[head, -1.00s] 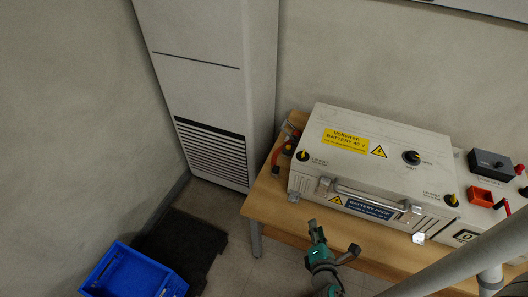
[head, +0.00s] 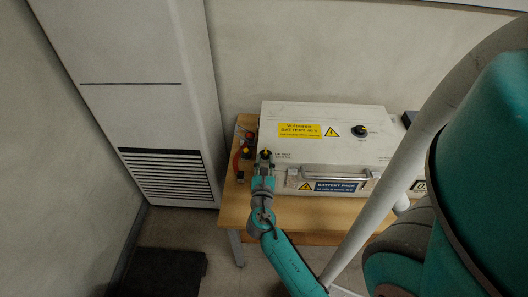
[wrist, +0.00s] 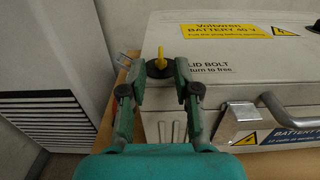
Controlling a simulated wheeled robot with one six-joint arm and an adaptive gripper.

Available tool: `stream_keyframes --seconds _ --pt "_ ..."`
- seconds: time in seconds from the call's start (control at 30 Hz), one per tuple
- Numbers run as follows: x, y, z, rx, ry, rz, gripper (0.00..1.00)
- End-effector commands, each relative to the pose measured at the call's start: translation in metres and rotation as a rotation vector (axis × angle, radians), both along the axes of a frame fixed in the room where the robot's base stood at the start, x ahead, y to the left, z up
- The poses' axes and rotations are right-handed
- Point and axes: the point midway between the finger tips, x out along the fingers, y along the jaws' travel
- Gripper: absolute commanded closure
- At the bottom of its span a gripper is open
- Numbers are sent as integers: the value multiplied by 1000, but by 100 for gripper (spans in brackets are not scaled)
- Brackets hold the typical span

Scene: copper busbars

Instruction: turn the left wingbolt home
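The left wingbolt has a yellow wing on a round black base. It shows in the wrist view (wrist: 160,60) on the front left corner of the battery case lid, beside printed "LID BOLT" text. It also shows in the head view (head: 265,153). The yellow wing stands upright, its flat side nearly edge-on in the wrist view. My gripper (wrist: 161,75) is open, with one fingertip on each side of the wingbolt. Gaps show between both fingers and the yellow wing, so I see no grip. In the head view my gripper (head: 264,163) is at the case's front left corner.
The white battery case (head: 320,115) stands on a wooden table (head: 232,205). Its metal handle (head: 335,173) juts from the front, right of my gripper. Red and dark items (head: 243,140) lie left of the case. A tall grey cabinet (head: 130,95) stands further left.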

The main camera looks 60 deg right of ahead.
Motion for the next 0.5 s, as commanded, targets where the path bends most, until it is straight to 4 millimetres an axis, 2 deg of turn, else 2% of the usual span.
stream_keyframes --seconds 0.03,0.2,0.5 --pt "3 -9 0 -1 0 -4 69" --pt "13 -31 0 0 0 -1 69" --pt "19 -46 0 1 -1 1 69"
